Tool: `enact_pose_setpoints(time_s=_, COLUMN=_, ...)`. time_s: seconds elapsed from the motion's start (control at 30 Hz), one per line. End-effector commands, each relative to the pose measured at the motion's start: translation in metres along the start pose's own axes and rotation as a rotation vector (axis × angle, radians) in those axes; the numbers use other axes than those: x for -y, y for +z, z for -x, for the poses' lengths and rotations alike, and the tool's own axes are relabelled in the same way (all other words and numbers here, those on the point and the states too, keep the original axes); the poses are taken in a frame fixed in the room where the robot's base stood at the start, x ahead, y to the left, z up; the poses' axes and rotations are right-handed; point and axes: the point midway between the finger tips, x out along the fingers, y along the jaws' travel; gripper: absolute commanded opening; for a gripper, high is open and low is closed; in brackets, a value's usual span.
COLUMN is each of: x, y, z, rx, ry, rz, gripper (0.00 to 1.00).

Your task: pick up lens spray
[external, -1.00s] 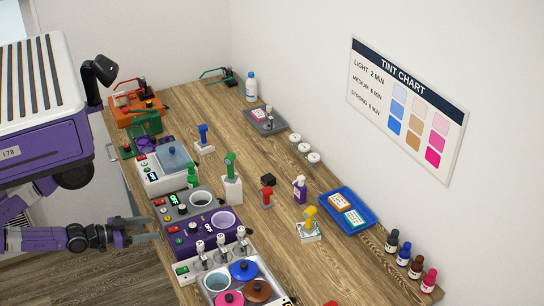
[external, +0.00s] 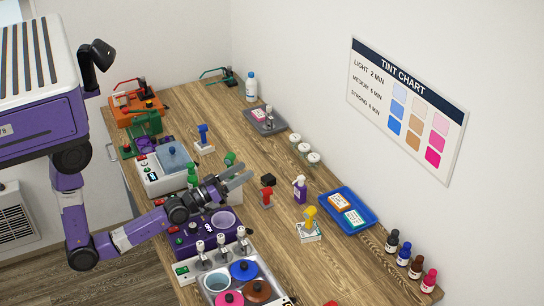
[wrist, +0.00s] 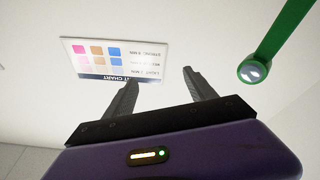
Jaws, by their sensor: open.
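A small purple spray bottle with a white trigger head (external: 300,192) stands upright on the wooden table (external: 262,148), left of the blue tray. A green spray bottle (external: 192,177) stands beside the grey-white machine; I cannot tell from a label which is the lens spray. My gripper (external: 243,179) is open and empty, held over the table to the left of the purple bottle and apart from it. In the wrist view my open fingers (wrist: 160,78) point at the wall, and no spray bottle shows there.
A green-handled tool (external: 230,159) stands just behind my gripper; a green handle (wrist: 275,45) shows close in the wrist view. A red-handled tool (external: 267,196), black block (external: 268,180), yellow-topped tool (external: 309,215) and blue tray (external: 367,222) surround the purple bottle. The purple machine (external: 190,245) lies below my arm.

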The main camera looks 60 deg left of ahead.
Motion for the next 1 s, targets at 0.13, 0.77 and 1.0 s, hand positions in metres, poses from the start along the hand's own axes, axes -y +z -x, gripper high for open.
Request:
enact_pose_setpoints(time_s=0.13, x=0.014, y=0.042, z=-0.064, rx=0.164, ry=-0.01, rz=0.008, gripper=0.65)
enact_pose_setpoints(time_s=0.77, x=0.056, y=0.155, z=-0.153, rx=0.633, ry=-0.115, rz=-0.147, gripper=0.65)
enact_pose_setpoints(time_s=1.0, x=0.054, y=0.175, z=-0.144, rx=0.657, ry=-0.166, rz=-0.265, gripper=0.65)
